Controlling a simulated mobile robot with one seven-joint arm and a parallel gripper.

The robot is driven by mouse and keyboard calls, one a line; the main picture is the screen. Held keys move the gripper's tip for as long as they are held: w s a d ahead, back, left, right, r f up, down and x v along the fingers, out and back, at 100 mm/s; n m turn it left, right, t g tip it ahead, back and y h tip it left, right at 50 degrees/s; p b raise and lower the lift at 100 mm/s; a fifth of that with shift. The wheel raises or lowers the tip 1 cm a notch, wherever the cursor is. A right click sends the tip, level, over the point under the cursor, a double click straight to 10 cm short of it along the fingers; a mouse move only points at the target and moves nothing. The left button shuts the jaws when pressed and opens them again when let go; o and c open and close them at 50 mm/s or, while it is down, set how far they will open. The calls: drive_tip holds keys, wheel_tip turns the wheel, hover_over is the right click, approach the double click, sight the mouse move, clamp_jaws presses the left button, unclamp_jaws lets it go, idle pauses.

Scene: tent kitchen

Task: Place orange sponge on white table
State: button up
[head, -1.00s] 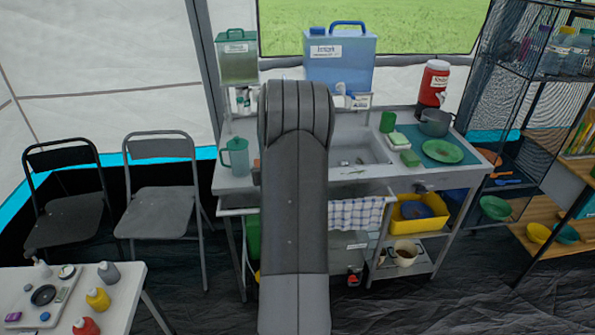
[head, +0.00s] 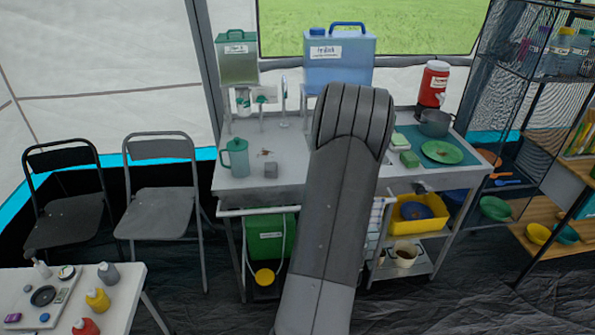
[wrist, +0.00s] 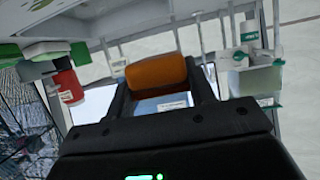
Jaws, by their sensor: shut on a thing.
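The orange sponge (wrist: 157,71) is in the wrist view, held between the two fingers of my gripper (wrist: 160,82). The sponge is raised, with the blue water container behind it. In the head view my arm hides both the gripper and the sponge. The white table (head: 124,303) is at the lower left of the head view, cut off by the frame edge. It carries several bottles, a tray and small items, with a bare strip along its right side.
A sink counter (head: 222,183) stands in the middle, with a teal pitcher (head: 236,158) and a green plate (head: 442,152) on it. Two folding chairs (head: 160,205) stand behind the white table. A shelf rack (head: 545,170) is at the right. Floor between table and counter looks clear.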

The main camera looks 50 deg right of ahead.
hover_over(298, 173)
wheel_tip(298, 173, down, 7)
drive_tip(key=shift+r, duration=0.1)
drive_tip(key=shift+f, duration=1.85)
drive_tip(key=shift+a+f, duration=0.1)
drive_tip(key=shift+f, duration=0.05)
drive_tip(key=o, duration=1)
drive_tip(key=v, duration=1)
drive_tip(key=shift+a+r, duration=0.25)
drive_tip(key=shift+a, duration=0.25)
